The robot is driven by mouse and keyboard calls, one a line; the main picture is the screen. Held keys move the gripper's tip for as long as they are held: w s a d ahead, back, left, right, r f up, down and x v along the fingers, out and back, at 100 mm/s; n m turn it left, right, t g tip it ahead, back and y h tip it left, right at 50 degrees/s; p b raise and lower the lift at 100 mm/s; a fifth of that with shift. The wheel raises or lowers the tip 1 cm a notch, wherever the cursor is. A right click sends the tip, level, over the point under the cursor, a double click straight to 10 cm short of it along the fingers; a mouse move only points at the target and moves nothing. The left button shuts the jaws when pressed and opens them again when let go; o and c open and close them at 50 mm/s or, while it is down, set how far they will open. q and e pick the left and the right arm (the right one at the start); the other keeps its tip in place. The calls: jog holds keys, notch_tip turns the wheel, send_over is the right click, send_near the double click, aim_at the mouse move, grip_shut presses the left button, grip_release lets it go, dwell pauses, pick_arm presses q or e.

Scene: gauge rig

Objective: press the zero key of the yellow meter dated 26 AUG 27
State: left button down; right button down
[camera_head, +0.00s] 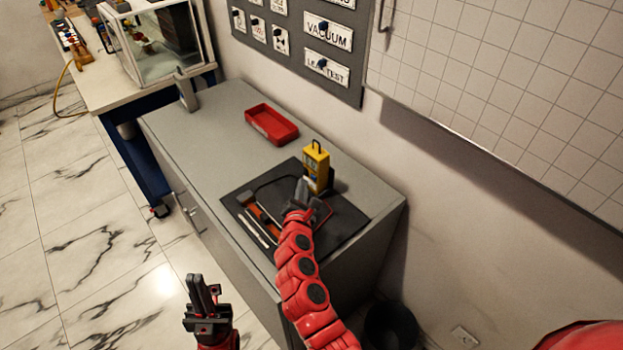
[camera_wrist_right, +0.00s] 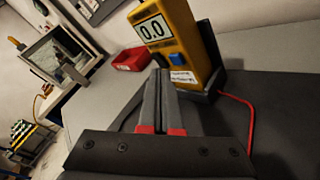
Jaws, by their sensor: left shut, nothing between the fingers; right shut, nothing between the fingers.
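The yellow meter (camera_head: 316,166) stands upright on the dark mat on the grey cabinet. In the right wrist view the meter (camera_wrist_right: 167,22) shows a display reading 0.0, a blue key (camera_wrist_right: 177,58) below it, and a white label (camera_wrist_right: 182,77) whose text I cannot read. My right gripper (camera_head: 303,187) is shut and empty, close in front of the meter. In the wrist view its fingertips (camera_wrist_right: 160,73) appear just left of the blue key and label; I cannot tell whether they touch. My left gripper (camera_head: 203,285) is shut and empty, low in front of the cabinet.
The dark mat (camera_head: 345,222) also bears an orange-handled tool (camera_head: 262,217) and thin light rods. A red tray (camera_head: 271,124) sits behind it. A red lead (camera_wrist_right: 245,103) runs right of the meter. A labelled panel (camera_head: 350,75) hangs on the wall.

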jog(key=shift+s+a+b, duration=0.25)
jog(key=shift+s+a, duration=0.5)
jog(key=shift+a, duration=0.25)
jog(key=shift+s+a+b, duration=0.2)
jog(key=shift+s+a, duration=0.55)
jog(key=shift+a, duration=0.25)
